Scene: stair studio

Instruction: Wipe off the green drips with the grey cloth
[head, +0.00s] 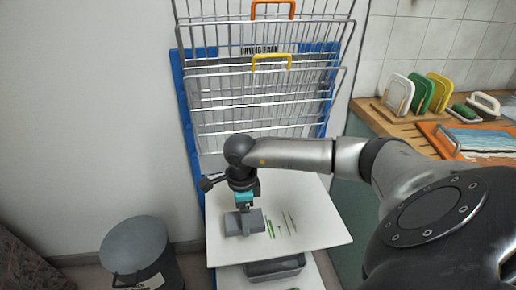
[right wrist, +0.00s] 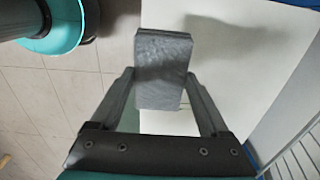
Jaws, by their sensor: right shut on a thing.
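The grey cloth (head: 244,222), a folded block-like pad, is at the left part of a white shelf board (head: 320,228) in the head view. My right gripper (head: 245,208) is shut on it from above. In the right wrist view the cloth (right wrist: 162,62) sits between the two fingers of the right gripper (right wrist: 160,85), over the white board. I cannot tell whether it touches the board. The green drips (head: 280,225) are several thin streaks on the board just right of the cloth. My left gripper is not in view.
A wire drying rack (head: 262,95) with a blue frame stands behind the board. A grey tray (head: 275,267) sits below it. A grey lidded bin (head: 143,250) stands at left. A wooden counter (head: 390,122) with coloured boards (head: 430,92) and an orange tray (head: 440,142) is at right.

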